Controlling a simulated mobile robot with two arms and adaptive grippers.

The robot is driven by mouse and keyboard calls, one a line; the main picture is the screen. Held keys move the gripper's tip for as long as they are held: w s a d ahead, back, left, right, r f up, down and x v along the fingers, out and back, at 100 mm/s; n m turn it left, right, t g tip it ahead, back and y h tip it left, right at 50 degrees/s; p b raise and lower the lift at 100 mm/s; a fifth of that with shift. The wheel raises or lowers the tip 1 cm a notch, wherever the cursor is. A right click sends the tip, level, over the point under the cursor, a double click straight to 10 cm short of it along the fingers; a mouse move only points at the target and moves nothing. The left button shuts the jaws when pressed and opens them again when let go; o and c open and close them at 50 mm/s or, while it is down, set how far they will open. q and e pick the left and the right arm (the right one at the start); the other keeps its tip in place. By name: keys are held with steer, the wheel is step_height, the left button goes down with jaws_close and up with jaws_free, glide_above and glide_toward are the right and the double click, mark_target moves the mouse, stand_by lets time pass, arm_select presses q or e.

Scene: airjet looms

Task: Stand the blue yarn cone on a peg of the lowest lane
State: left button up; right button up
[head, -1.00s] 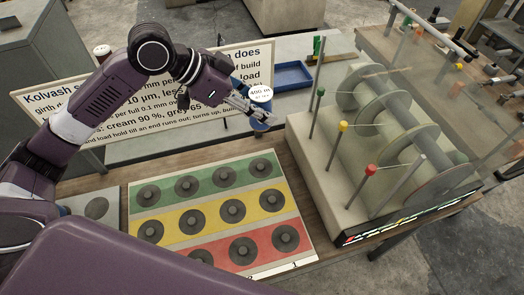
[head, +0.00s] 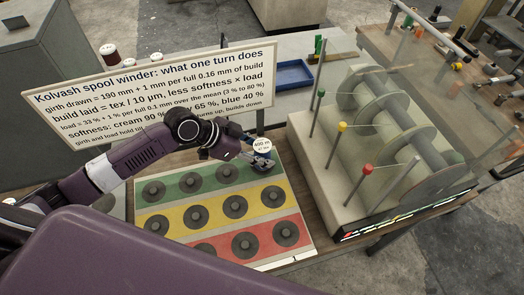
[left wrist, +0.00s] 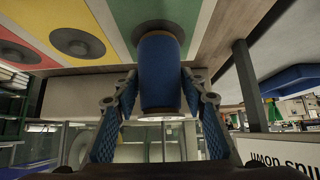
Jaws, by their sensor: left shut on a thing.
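The blue yarn cone (head: 264,151) has a white top with a printed label. My left gripper (head: 256,157) is shut on it and holds it upright at the right end of the green lane (head: 212,181). In the left wrist view the cone (left wrist: 160,65) sits between both fingers, its far end in front of a dark grey peg disc (left wrist: 153,27). I cannot tell if it touches that disc. The yellow lane (head: 170,221) and the red lane (head: 263,232), nearest me, show bare pegs on discs. My right gripper is not in view.
A text sign (head: 150,85) stands behind the lane board. A spool winder (head: 375,150) with upright rods is close on the right. A blue tray (head: 293,74) and brown spools (head: 108,50) are farther back.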

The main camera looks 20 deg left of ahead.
arm_select(q)
steer(key=shift+f, duration=0.15)
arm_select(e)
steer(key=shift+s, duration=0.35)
arm_select(q)
steer(key=o, duration=1.2)
steer(key=shift+f, duration=0.15)
steer(key=shift+o, duration=0.2)
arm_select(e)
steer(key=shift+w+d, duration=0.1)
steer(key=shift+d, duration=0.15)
